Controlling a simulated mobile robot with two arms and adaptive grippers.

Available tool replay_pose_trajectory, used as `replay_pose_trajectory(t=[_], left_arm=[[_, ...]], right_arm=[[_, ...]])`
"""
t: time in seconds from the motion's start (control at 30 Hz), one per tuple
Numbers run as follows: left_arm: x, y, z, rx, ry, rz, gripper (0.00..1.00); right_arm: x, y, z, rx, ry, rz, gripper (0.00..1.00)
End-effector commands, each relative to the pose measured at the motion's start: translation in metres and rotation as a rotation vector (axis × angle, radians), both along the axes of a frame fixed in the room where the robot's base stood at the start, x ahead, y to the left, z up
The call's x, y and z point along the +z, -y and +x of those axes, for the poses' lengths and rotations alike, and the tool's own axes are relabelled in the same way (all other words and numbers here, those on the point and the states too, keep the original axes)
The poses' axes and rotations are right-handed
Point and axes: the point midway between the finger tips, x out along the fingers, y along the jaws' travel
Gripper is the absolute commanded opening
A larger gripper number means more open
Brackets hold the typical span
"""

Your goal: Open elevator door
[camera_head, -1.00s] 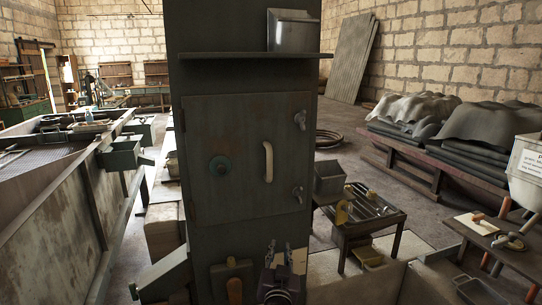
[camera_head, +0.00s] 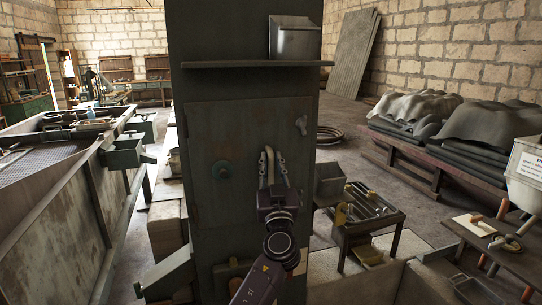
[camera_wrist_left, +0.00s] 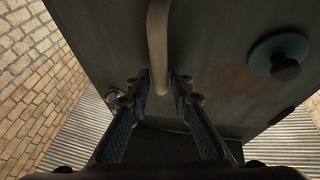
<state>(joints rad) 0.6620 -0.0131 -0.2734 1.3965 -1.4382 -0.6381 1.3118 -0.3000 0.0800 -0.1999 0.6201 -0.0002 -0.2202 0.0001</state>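The door (camera_head: 240,140) is a grey-green metal panel on a tall cabinet and looks closed. Its pale curved handle (camera_head: 269,153) is upright near the right side; the wrist view also shows the handle (camera_wrist_left: 157,45) at top centre. My left gripper (camera_head: 272,167) is at the handle, fingers pointing to the door. In the wrist view the gripper (camera_wrist_left: 160,88) is open, with one finger on each side of the handle's lower part and gaps visible. A round teal knob (camera_head: 221,170) is on the door's left; it also shows in the wrist view (camera_wrist_left: 280,55). My right gripper is out of view.
A latch (camera_head: 302,123) sits at the door's upper right edge. A ledge (camera_head: 255,65) with a metal box (camera_head: 295,38) juts out above. A small work table (camera_head: 365,215) stands right of the cabinet, and a long metal trough (camera_head: 60,215) stands left.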

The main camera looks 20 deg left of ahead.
Motion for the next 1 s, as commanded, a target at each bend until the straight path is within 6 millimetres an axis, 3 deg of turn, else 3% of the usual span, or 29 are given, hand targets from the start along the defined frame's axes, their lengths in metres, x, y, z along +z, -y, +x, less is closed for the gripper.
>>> replay_pose_trajectory(t=[0.4, 0.6, 1.0], left_arm=[[0.0024, -0.0036, 0.0070, 0.000, -0.001, 0.000, 0.20], [0.0025, -0.0034, 0.0070, 0.000, -0.001, 0.000, 0.00], [0.0026, -0.0041, 0.0064, -0.001, -0.001, -0.001, 0.00]], right_arm=[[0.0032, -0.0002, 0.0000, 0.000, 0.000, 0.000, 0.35], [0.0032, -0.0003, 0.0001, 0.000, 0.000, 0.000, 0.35], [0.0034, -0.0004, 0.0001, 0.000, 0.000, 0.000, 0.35]])
